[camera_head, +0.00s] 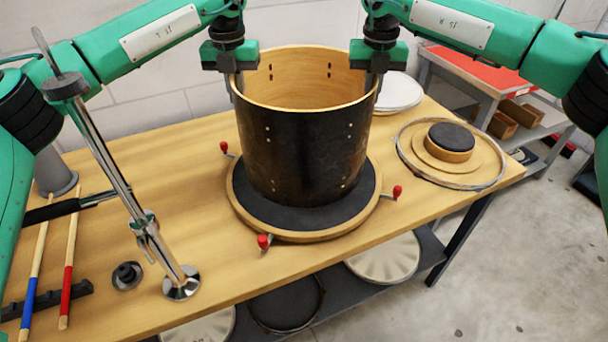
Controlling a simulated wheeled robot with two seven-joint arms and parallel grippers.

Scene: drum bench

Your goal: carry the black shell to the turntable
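The black shell (303,150) is an upright open cylinder with a pale wood inside, in the middle of the head view. It stands over the turntable (243,212), a round wooden disc with a dark top and red-knobbed handles around it. I cannot tell whether the shell's lower edge touches the dark top or is slightly above it. My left gripper (237,84) is at the left side of the shell's rim, and my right gripper (374,82) is at the right side. Both point down and appear shut on the rim. The fingertips are partly hidden.
A chrome stand (137,208) rises at the left beside two sticks (69,262). At the right lies a metal hoop (402,151) around a small round wooden block (450,143). A white drumhead (399,92) lies behind the shell. The bench front (330,245) is clear.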

